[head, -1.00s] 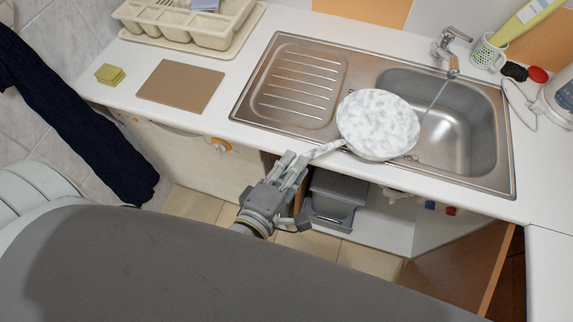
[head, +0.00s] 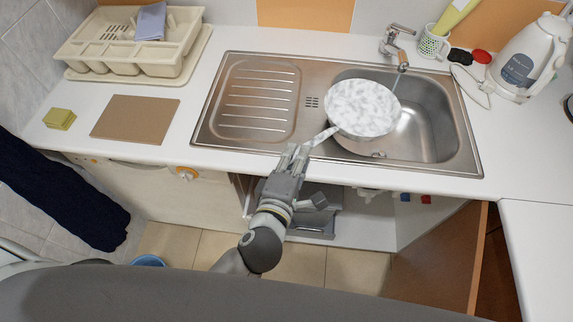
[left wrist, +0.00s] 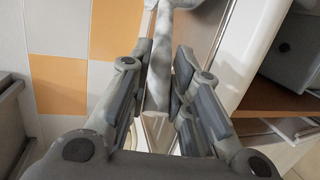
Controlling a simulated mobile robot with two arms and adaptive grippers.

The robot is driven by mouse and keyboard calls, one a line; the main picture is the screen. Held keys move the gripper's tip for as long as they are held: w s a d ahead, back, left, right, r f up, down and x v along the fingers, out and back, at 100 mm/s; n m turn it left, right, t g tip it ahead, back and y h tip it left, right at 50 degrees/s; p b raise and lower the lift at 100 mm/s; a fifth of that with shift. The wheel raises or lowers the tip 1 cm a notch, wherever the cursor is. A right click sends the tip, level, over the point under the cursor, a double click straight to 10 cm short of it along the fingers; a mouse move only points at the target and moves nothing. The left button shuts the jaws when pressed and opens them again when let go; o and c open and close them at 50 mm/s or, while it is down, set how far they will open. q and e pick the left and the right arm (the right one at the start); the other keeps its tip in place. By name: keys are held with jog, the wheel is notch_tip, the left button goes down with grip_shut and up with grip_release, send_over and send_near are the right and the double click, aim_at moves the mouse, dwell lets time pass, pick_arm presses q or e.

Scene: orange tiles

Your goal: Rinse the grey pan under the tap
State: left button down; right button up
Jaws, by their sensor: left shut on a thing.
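The grey pan (head: 363,108), mottled white and grey, is held over the left part of the sink basin (head: 428,135). Its handle (head: 325,136) points toward the lower left. My left gripper (head: 296,158) is shut on the handle, which lies between its fingers in the left wrist view (left wrist: 162,65). The tap (head: 396,46) stands behind the basin. My right gripper is not in view.
The ribbed drainboard (head: 258,98) left of the basin is empty. A kettle (head: 525,62), a perforated cup (head: 433,44) and a red scrubber (head: 481,56) stand at the right. A dish rack (head: 130,48), brown board (head: 135,119) and sponges (head: 60,118) are at the left. The cupboard below is open.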

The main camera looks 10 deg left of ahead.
aim_at(333, 131)
pick_arm(q)
jog(key=shift+w+d, duration=0.35)
jog(key=shift+w, duration=0.1)
jog(key=shift+w+d+f+b, duration=0.15)
jog(key=shift+w+d+b, duration=0.35)
jog(key=shift+w, duration=0.2)
jog(key=shift+w+d+r+p, duration=0.2)
jog(key=shift+w+d+p, duration=0.55)
jog(key=shift+w, duration=0.25)
jog(key=w+d, duration=0.1)
jog(key=w, duration=0.1)
jog(key=w+d+p, duration=0.1)
jog(key=w, duration=0.1)
jog(key=shift+d, duration=0.4)
jog(key=shift+w+d+f, duration=0.1)
jog(key=shift+w+d, duration=0.6)
jog(key=shift+w, duration=0.25)
